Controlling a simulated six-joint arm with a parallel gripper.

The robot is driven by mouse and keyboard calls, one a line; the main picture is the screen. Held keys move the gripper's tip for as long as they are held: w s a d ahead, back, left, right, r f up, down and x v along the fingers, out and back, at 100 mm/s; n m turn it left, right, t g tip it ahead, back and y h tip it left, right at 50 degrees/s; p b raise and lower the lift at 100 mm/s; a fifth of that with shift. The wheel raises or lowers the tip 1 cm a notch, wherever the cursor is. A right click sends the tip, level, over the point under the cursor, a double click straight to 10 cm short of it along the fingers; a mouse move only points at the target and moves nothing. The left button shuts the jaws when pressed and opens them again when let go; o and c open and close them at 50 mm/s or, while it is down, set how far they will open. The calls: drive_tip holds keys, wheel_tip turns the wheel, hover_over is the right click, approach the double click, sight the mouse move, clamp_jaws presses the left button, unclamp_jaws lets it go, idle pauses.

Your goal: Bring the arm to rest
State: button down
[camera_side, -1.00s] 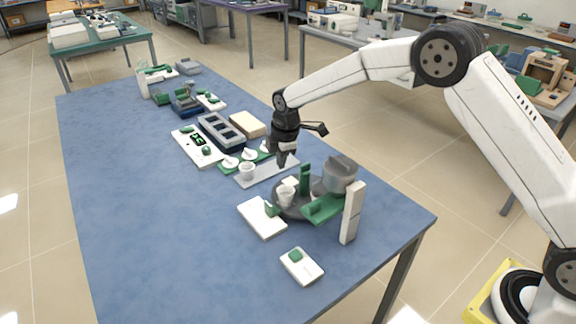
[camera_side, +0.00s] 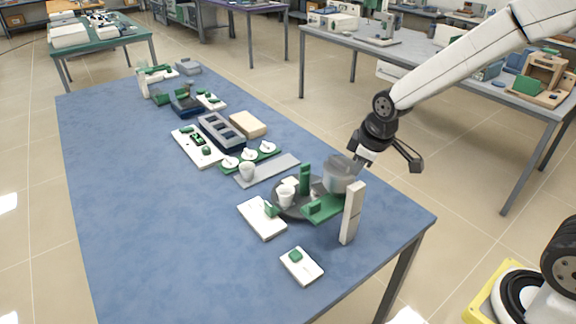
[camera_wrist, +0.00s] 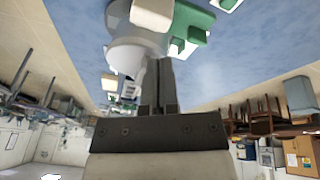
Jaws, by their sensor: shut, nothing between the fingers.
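My gripper (camera_side: 362,158) is beside the right edge of the blue table (camera_side: 150,230), near the grey cylindrical pot (camera_side: 341,176) in the side view. Its fingers are shut and hold nothing. In the wrist view the closed fingers (camera_wrist: 160,75) point toward the table, with the grey rounded pot (camera_wrist: 135,48) close to their left. Whether the gripper touches the pot cannot be told. My arm reaches in from the upper right.
A white upright block (camera_side: 352,213) and a green tray (camera_side: 322,208) stand by the pot. White cups (camera_side: 286,195), a grey plate (camera_side: 268,170) and a dark rack (camera_side: 221,131) lie farther left. The table's left half is bare. A grey bench (camera_side: 470,80) stands behind.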

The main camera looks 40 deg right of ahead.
drive_tip(key=s+f+m, duration=0.3)
drive_tip(key=s+m, duration=0.2)
drive_tip(key=s, duration=0.6)
drive_tip(key=shift+s+a+g, duration=0.2)
drive_tip(key=shift+g, duration=0.2)
